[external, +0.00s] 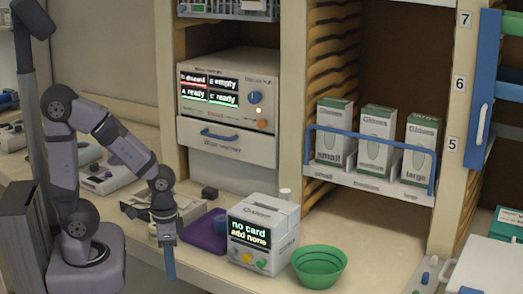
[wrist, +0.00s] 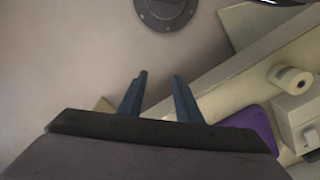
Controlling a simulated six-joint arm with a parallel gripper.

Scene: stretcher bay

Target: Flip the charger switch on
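I cannot tell for sure which device is the charger, and no switch can be made out clearly. A grey device with knobs (external: 107,178) lies on the counter behind my arm in the external view. A low pale unit with dark parts (external: 138,204) lies just behind my gripper. My gripper (external: 169,272) points down at the front edge of the counter in the external view. In the wrist view its two blue fingers (wrist: 158,95) stand apart with nothing between them. It touches no device that I can see.
The warmer (external: 228,92) sits on a shelf behind. In the wrist view a pale roll (wrist: 290,79) lies at right.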

